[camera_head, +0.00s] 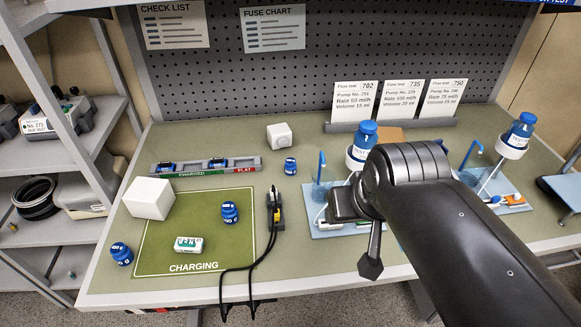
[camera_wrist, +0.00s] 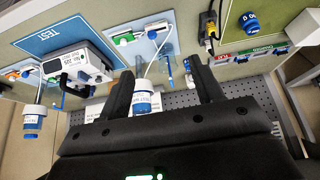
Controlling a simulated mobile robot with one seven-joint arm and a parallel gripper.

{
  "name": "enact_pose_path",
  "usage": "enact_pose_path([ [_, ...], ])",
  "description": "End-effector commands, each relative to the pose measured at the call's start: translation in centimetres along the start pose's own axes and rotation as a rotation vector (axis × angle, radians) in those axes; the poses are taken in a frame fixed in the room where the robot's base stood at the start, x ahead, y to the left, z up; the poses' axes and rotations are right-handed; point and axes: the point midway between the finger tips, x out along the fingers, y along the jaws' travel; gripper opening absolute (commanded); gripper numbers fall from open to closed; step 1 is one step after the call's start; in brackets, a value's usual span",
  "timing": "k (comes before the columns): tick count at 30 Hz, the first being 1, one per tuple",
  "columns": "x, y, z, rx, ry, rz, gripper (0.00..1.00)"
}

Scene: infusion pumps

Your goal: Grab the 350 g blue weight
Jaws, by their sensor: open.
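Three blue weights show in the head view. One weight (camera_head: 230,212) stands on the green charging mat, one (camera_head: 121,254) stands left of the mat near the bench's front edge, and a smaller one (camera_head: 290,166) stands behind, right of the charged/flat rack. Their markings are too small to read surely, so I cannot tell which is 350 g. My gripper (camera_head: 370,262) hangs over the right half of the bench, well right of the weights. In the wrist view its two fingers (camera_wrist: 160,65) are apart with nothing gripped. A blue weight (camera_wrist: 250,22) shows there at upper right.
The charging mat (camera_head: 205,250) also bears a white-green battery (camera_head: 188,244). A white block (camera_head: 149,198) stands at its left corner. A black-yellow connector (camera_head: 273,205) with cables lies right of the mat. Blue-capped bottles (camera_head: 361,145) stand near my arm. The charged/flat rack (camera_head: 205,166) lies behind.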

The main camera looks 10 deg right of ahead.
Motion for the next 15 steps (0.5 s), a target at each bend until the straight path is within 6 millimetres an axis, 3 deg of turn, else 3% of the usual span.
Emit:
enact_pose_path([
  [8, 0.0, -0.1, -0.6, -0.002, -0.007, -0.001, 0.60],
  [11, 0.2, -0.2, -2.0, -0.008, -0.029, -0.002, 0.60],
  [15, 0.8, -0.5, -5.3, -0.021, -0.078, -0.006, 0.60],
])
